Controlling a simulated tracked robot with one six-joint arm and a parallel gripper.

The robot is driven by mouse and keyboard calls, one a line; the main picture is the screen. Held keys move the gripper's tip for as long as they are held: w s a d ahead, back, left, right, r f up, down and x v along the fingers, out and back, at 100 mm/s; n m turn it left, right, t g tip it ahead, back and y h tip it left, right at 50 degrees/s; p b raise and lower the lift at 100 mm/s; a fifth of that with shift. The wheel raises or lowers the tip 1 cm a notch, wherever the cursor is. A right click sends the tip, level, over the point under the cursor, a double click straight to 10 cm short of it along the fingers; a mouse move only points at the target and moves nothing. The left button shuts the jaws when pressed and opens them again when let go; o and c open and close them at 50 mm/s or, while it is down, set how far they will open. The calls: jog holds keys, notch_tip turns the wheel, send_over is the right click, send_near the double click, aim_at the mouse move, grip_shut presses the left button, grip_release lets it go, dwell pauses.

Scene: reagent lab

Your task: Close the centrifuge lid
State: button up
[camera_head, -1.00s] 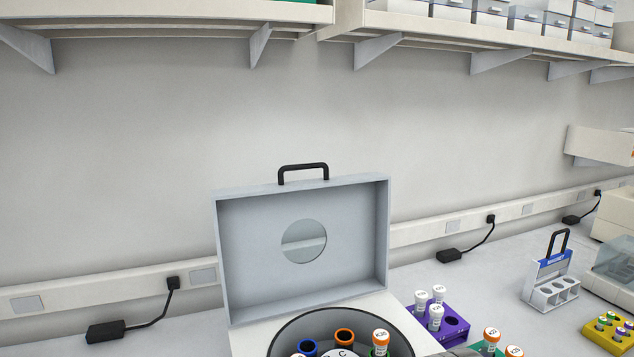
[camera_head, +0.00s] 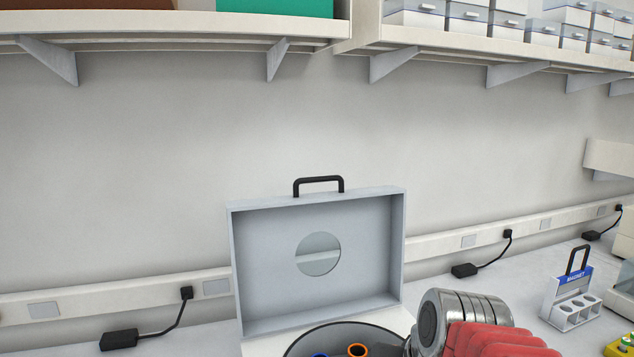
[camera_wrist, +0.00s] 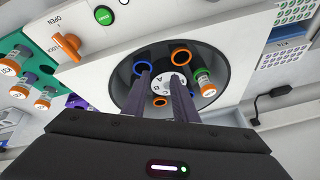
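The centrifuge lid (camera_head: 270,265) stands open and upright at the back of the centrifuge in the head view. It is grey, with a round window (camera_head: 318,254) and a black handle (camera_head: 318,185) on its top edge. The centrifuge bowl (camera_head: 385,340) shows partly at the bottom, with coloured rings. In the wrist view the rotor (camera_wrist: 172,85) holds a capped tube (camera_wrist: 205,82) and blue and orange rings. My gripper (camera_wrist: 160,78) is open, its two dark fingers apart with nothing between them, over the rotor. In the head view only my arm's red and metal links show.
In the wrist view an orange knob (camera_wrist: 68,46) marked OPEN and a green button (camera_wrist: 104,15) are on the centrifuge's front. Racks of capped tubes (camera_wrist: 45,92) stand beside it. In the head view, a magnet rack (camera_head: 572,300) is at right and a shelf (camera_head: 440,45) hangs above.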

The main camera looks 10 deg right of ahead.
jog(key=w+r+m, duration=0.1)
jog(key=w+r, duration=0.1)
jog(key=w, duration=0.1)
jog(key=w+d+r+m+t+y, duration=0.1)
jog(key=w+r, duration=0.2)
jog(key=w, duration=0.1)
jog(key=w+r+m+y, duration=0.1)
jog(key=w+r+m, duration=0.1)
jog(key=w, duration=0.2)
jog(key=shift+d+r+t, duration=0.2)
jog(key=shift+r+t, duration=0.1)
jog(key=shift+t, duration=0.1)
jog(key=shift+c, duration=0.7)
jog(key=m+t+y, duration=0.6)
send_near(318, 180)
jog(key=s+d+r, duration=0.1)
jog(key=s, duration=0.2)
jog(key=shift+w+d+r, duration=0.2)
jog(key=shift+w, duration=0.05)
jog(key=x, duration=1.3)
jog(key=shift+w+a+f, duration=0.1)
jog(key=shift+w+f, duration=0.25)
jog(key=shift+f, duration=0.05)
jog(key=shift+c, duration=0.6)
